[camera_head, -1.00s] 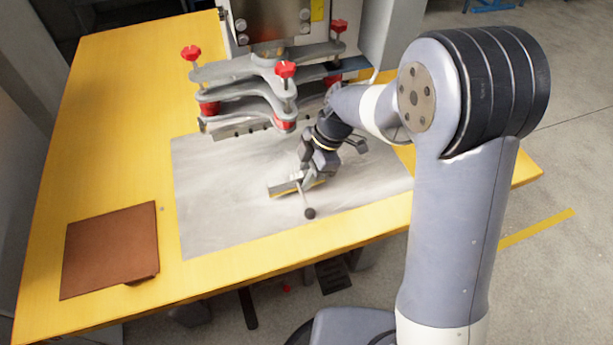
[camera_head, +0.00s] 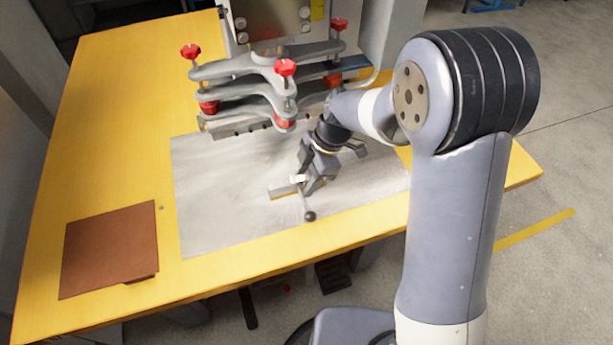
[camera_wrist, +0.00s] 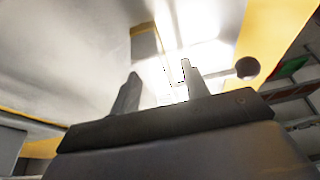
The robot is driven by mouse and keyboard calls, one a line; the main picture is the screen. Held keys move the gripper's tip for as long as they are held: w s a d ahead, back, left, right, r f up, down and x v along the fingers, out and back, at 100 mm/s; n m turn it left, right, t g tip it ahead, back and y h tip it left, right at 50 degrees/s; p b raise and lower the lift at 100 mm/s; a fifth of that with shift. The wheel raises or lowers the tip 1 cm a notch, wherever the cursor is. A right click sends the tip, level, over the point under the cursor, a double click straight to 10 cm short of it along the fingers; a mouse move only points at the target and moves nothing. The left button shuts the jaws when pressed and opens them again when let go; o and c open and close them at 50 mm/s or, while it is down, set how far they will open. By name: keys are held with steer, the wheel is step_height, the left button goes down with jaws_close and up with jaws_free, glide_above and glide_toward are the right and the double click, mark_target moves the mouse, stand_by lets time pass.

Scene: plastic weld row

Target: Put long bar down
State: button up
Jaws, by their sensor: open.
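A short-looking pale bar with a tan edge (camera_head: 283,191), which seems to be the long bar, lies on the grey metal sheet (camera_head: 215,215). Part of it is hidden by my gripper (camera_head: 302,183), which is open just above its right side. A thin rod with a dark ball end (camera_head: 310,216) shows beside the fingers; I cannot tell whether it joins the bar. In the wrist view, both fingers of my gripper (camera_wrist: 158,92) stand apart over a glaring bright area. The ball (camera_wrist: 246,68) is right of them and a tan-edged piece (camera_wrist: 146,42) is beyond them.
The welding press with red knobs (camera_head: 286,68) stands right behind the sheet. A brown flat pad (camera_head: 110,248) lies at the left on the yellow table (camera_head: 110,130). The front table edge is close.

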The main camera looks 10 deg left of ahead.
steer(key=v, duration=1.2)
steer(key=shift+r+p, duration=0.15)
steer(key=shift+p, duration=0.3)
steer(key=x, duration=1.2)
steer(key=shift+b, duration=0.4)
steer(key=shift+r, duration=1.65)
